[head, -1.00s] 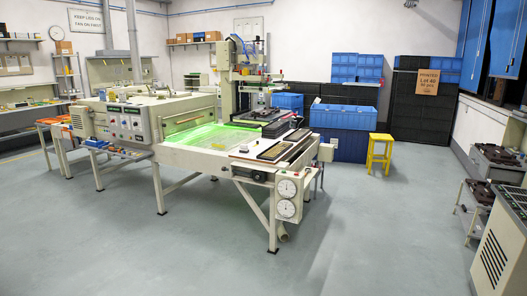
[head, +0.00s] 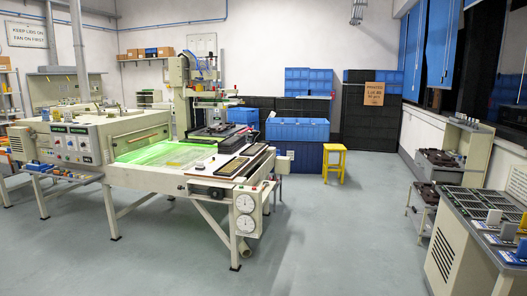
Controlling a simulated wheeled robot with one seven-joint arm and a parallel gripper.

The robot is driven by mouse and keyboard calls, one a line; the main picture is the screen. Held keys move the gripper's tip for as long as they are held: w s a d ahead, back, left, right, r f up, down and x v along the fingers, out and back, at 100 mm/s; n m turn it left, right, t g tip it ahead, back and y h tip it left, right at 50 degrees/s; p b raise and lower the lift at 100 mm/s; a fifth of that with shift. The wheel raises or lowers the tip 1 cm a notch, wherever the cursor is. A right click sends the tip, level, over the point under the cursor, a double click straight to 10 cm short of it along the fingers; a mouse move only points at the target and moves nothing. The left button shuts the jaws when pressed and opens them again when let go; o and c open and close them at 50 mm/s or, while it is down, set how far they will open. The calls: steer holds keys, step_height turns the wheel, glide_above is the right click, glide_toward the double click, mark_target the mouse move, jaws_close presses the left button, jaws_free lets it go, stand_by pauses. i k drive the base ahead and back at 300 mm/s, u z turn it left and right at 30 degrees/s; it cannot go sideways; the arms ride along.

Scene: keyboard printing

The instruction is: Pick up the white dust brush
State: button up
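I cannot make out a white dust brush for certain. A small white item (head: 271,115) shows at the left end of the large blue crate (head: 300,130), too small to identify. Small items also lie on the cream printing machine's table (head: 160,177), too small to tell apart. My gripper is not in view.
The cream printing machine with a green-lit bed (head: 140,150) stands at left centre. A yellow stool (head: 334,163) stands by the blue crates. A grey bench (head: 475,235) with trays and blue items is at the right. The grey floor (head: 330,240) between is clear.

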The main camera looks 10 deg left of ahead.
mark_target(200, 166)
steer(key=z, duration=0.15)
steer(key=k, duration=0.35)
steer(key=u, duration=1.25)
steer(key=i, duration=1.85)
steer(key=u, duration=0.75)
steer(key=i, duration=3.5)
steer(key=z, duration=1.1)
steer(key=i, duration=0.95)
steer(key=z, duration=1.6)
steer(key=i, duration=0.75)
steer(key=z, duration=0.5)
